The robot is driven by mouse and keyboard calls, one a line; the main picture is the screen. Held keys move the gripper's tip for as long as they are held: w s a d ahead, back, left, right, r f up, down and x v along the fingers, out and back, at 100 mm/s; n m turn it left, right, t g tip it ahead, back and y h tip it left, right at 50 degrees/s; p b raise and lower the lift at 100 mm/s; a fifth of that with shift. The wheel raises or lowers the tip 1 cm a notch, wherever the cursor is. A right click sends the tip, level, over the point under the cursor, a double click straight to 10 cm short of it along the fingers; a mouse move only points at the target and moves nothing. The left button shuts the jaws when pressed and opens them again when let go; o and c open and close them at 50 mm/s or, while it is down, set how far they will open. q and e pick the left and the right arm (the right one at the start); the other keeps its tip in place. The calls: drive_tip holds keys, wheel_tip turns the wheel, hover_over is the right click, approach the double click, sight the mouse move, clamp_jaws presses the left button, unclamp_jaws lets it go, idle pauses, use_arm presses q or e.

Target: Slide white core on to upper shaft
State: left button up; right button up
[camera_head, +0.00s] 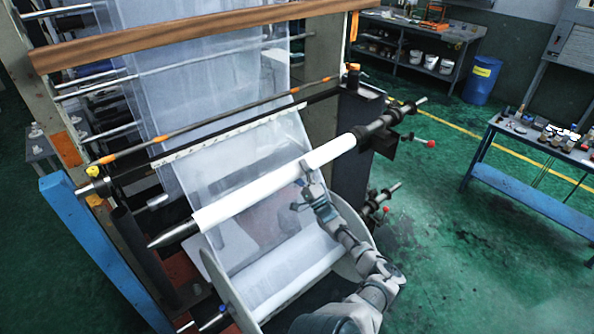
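The white core (275,183) is a long white tube. It sits around the upper shaft (172,236), which slants across the front of the film tower. The shaft's dark pointed tip sticks out at the core's left end, and its dark right end (385,122) runs past the core into a holder. My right gripper (301,187) is just below the right half of the core, with its fingers spread and nothing seen between them. I cannot tell whether a finger touches the core. My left gripper is not in view.
Clear film (220,140) hangs behind the core. A lower white roll (292,278) lies below, beside my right arm. A red-knobbed lever (431,143) sticks out at right. A blue-framed table (525,206) stands farther right; the green floor between is clear.

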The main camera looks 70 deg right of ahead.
drive_tip(key=shift+s+d+f, duration=0.1)
drive_tip(key=shift+d+f, duration=0.15)
drive_tip(key=shift+f, duration=0.1)
drive_tip(key=v, duration=1.2)
drive_tip(key=shift+d, duration=0.15)
